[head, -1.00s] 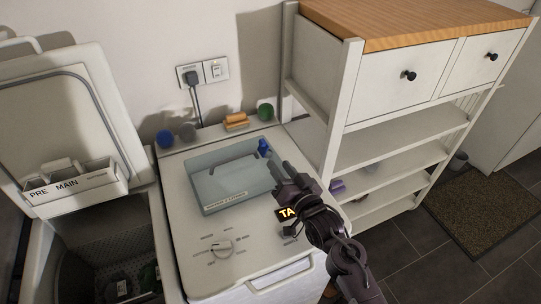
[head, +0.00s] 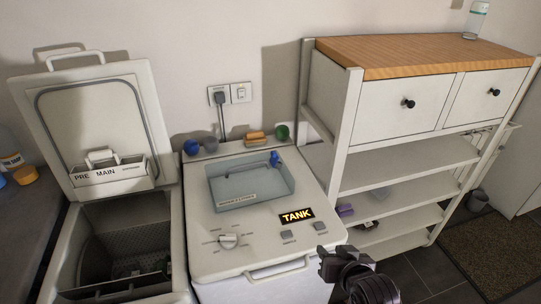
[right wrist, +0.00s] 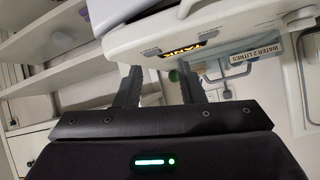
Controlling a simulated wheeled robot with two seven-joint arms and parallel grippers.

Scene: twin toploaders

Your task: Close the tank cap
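The tank (head: 250,190) is a clear bluish box set in the top of the right-hand toploader (head: 205,262), labelled as water in litres. A small blue part (head: 275,158), which looks like the tank cap, stands at its far right corner; I cannot tell whether it is open or shut. My right gripper (head: 328,262) is low at the machine's front right corner, apart from the tank and the blue part. In the right wrist view its two fingers (right wrist: 160,88) stand apart with nothing held between them. My left gripper is not in view.
A lit TANK sign (head: 296,216), buttons and a dial (head: 229,241) are on the machine's top. The left toploader has its lid (head: 100,110) raised. A blue ball (head: 191,147), an orange thing (head: 255,137) and a green ball (head: 282,132) sit behind. A shelf unit (head: 350,110) stands right.

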